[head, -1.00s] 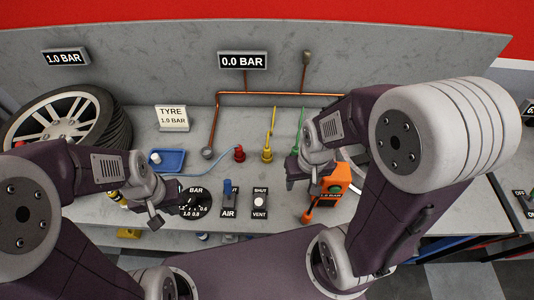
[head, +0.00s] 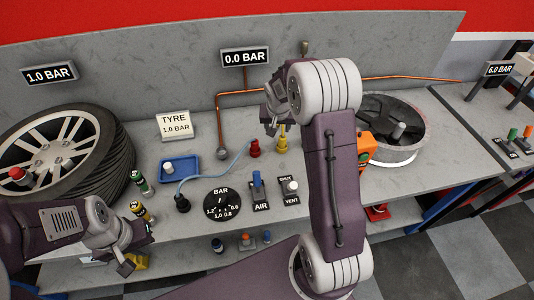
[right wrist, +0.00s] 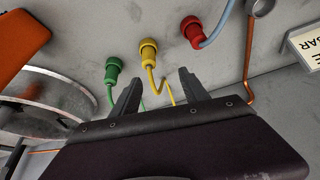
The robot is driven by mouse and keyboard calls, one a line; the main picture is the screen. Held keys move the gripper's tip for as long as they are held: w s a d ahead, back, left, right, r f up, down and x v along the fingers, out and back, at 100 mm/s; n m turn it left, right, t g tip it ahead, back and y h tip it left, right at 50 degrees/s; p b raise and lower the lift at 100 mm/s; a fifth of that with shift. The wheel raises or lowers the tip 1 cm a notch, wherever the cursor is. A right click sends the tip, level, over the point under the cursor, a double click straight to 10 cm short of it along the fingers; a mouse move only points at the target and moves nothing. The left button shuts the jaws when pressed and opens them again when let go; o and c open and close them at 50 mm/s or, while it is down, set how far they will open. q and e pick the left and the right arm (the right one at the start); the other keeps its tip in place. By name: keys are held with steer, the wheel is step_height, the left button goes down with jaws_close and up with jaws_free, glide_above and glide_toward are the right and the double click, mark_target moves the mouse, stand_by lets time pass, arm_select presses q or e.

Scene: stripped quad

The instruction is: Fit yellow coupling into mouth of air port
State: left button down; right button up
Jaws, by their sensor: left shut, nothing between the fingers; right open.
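The yellow coupling (head: 282,138) stands on the bench behind the AIR and VENT switches, with a red coupling (head: 254,149) to its left. In the right wrist view the yellow coupling (right wrist: 149,52) has a yellow hose running from it. My right gripper (right wrist: 160,88) is open and empty, its fingertips short of the yellow coupling, with the yellow hose showing between the fingers. In the head view my right gripper (head: 270,120) is partly hidden by its arm. My left gripper (head: 124,262) is shut and empty at the bench's front left. I cannot tell which fitting is the air port.
A green coupling (right wrist: 113,68) is beside the yellow one. An orange device (head: 367,148) and a round metal tub (head: 410,150) stand right. A tyre (head: 110,150), blue tray (head: 180,171) and gauge (head: 222,203) are left. A copper pipe (head: 218,120) runs along the back.

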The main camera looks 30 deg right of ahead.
mark_target(283, 137)
steer(key=d+f, duration=0.2)
steer(key=f, duration=0.1)
steer(key=d+f, duration=0.1)
steer(key=shift+w+f, duration=0.15)
steer(key=shift+f, duration=0.1)
steer(key=shift+w+a+f, duration=0.15)
steer(key=shift+w+f, duration=0.05)
steer(key=shift+f, duration=0.05)
steer(key=x, duration=0.5)
steer(key=shift+s+f+p, duration=0.1)
steer(key=shift+p, duration=0.25)
steer(key=shift+f, duration=0.15)
steer(key=c, duration=0.6)
arm_select(q)
steer(key=shift+d+r, duration=0.3)
steer(key=shift+d, duration=0.5)
arm_select(e)
jaws_close()
